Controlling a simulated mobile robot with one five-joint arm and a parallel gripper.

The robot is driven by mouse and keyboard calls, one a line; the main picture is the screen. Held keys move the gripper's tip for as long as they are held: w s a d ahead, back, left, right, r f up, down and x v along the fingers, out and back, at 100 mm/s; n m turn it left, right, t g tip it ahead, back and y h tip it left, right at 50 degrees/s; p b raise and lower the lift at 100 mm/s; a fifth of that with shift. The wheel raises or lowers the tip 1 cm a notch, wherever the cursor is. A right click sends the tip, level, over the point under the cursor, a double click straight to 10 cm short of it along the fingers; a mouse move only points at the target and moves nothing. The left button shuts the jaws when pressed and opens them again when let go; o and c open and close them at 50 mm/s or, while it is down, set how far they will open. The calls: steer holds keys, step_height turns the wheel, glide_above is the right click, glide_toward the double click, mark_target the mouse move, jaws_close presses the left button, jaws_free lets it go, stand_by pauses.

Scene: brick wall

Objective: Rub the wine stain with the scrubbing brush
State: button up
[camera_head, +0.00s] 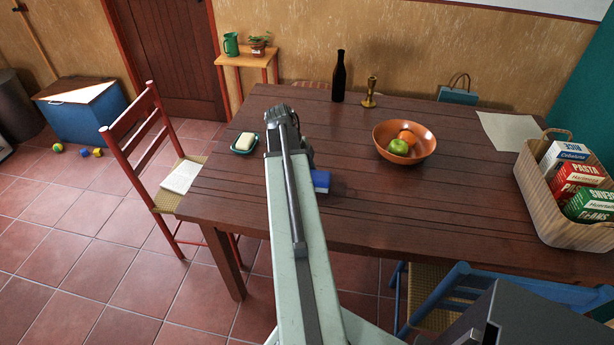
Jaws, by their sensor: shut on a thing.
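A blue block-like thing, which looks like the scrubbing brush (321,181), shows just right of my arm, low at the table top. Its left part is hidden behind the arm. My gripper (309,163) is at the far end of the arm over the left part of the wooden table (450,200). It is shut on the brush; its fingers are mostly hidden by my arm. I cannot tell whether the brush touches the table. I cannot make out the wine stain; the arm covers part of the table top.
A soap dish (244,150) lies left of my arm. A dark bottle (339,77), a brass candlestick (370,92) and a fruit bowl (423,139) stand farther back. A basket of boxes (536,200) is at the right. A red chair (130,150) stands left. The table's middle front is clear.

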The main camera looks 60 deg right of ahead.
mark_target(321, 176)
steer(key=shift+s+d+f, duration=0.1)
steer(key=shift+s+d, duration=0.25)
steer(key=shift+s, duration=0.55)
steer(key=shift+s+d+f, duration=0.1)
steer(key=shift+s+d, duration=0.2)
steer(key=shift+s, duration=0.6)
steer(key=shift+s, duration=0.1)
